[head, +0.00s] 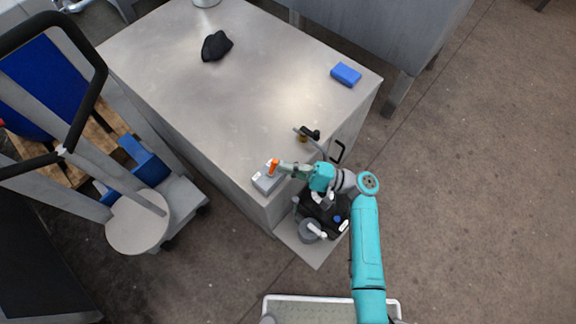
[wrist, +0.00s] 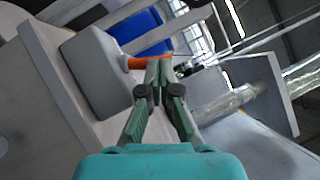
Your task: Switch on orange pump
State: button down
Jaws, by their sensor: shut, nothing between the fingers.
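A small light grey box (head: 268,181) with an orange lever (head: 273,167) sits at the near corner of the metal table. In the wrist view the box (wrist: 95,72) appears tilted, with the orange lever (wrist: 148,62) sticking out toward my fingertips. My gripper (head: 281,167) is shut and empty, its tips right beside the lever. In the wrist view the fingertips (wrist: 160,68) overlap the lever's end; I cannot tell whether they touch it. No other orange pump part is clearly visible.
The metal table (head: 190,95) holds a black cloth-like item (head: 216,46) and a blue block (head: 346,74). A black machine (head: 325,215) with a grey round part stands beside the table's near corner, under my arm. A trolley with a blue box (head: 145,160) stands left. Right floor is clear.

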jog(key=shift+s+a+r+n+g+h, duration=0.1)
jog(key=shift+r+n+g+h, duration=0.1)
jog(key=shift+n, duration=0.25)
jog(key=shift+s+r+n+g+h, duration=0.1)
jog(key=shift+n+g+h, duration=0.1)
jog(key=shift+n, duration=0.25)
jog(key=n, duration=0.1)
jog(key=h, duration=0.1)
jog(key=n, duration=0.1)
jog(key=shift+s+a+r+n+g+h, duration=0.3)
jog(key=shift+s, duration=0.1)
jog(key=n+h, duration=0.1)
jog(key=s+a+n+h, duration=0.1)
jog(key=shift+r+n, duration=0.2)
jog(key=shift+n, duration=0.2)
jog(key=shift+d, duration=0.1)
